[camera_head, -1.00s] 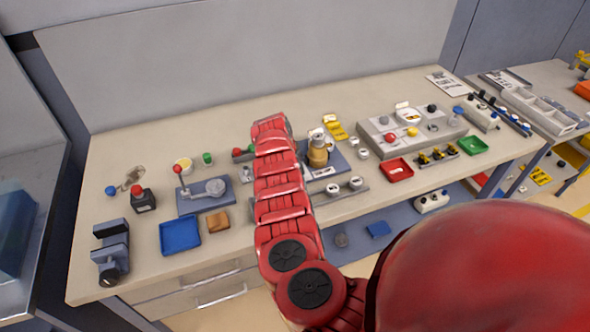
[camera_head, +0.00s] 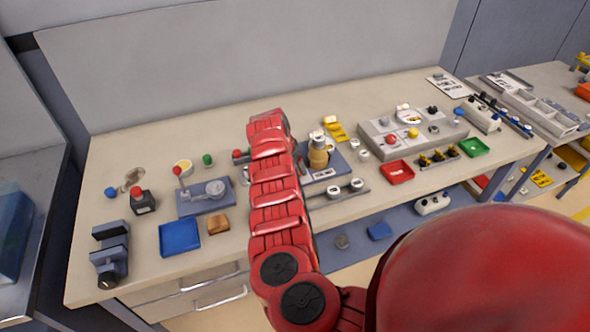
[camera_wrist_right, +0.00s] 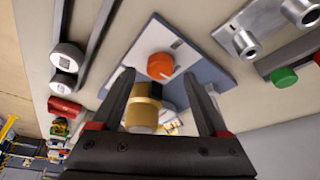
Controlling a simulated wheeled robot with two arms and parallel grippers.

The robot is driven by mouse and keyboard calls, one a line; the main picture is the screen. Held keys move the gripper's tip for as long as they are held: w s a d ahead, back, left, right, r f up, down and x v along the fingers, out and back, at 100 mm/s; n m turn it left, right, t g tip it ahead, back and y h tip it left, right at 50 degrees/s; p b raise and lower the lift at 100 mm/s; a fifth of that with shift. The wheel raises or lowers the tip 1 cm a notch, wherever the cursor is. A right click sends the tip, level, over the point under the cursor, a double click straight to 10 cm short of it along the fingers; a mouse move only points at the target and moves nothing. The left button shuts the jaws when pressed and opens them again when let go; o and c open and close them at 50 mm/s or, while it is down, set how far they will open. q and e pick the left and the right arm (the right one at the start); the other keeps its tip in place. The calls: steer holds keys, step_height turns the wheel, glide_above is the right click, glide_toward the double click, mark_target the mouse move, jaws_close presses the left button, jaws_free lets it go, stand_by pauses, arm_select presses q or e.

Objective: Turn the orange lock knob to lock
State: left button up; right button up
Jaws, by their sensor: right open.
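The orange knob (camera_wrist_right: 160,66) is round and sits on a light plate with a dark slot beside it, in the right wrist view. My right gripper (camera_wrist_right: 159,76) is open, its two dark fingers spread on either side of the knob's line, with nothing held. A brass-coloured cylinder (camera_wrist_right: 143,104) with a dark band shows between the fingers, nearer the camera than the knob. I cannot tell if a finger touches it. In the head view the brass vessel (camera_head: 318,155) stands right of my red arm, which hides the gripper and knob. My left gripper is not in view.
In the head view, a blue tray (camera_head: 180,237), a lever fixture (camera_head: 205,196) and a grey vise (camera_head: 110,253) are left of my arm. A red tray (camera_head: 397,172) and green tray (camera_head: 474,147) are right. In the wrist view, a green knob (camera_wrist_right: 284,77) lies right.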

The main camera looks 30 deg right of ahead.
steer(key=b+v, duration=0.4)
steer(key=v, duration=1)
steer(key=shift+r, duration=0.3)
steer(key=shift+s+a+f, duration=0.1)
steer(key=shift+s+a, duration=0.05)
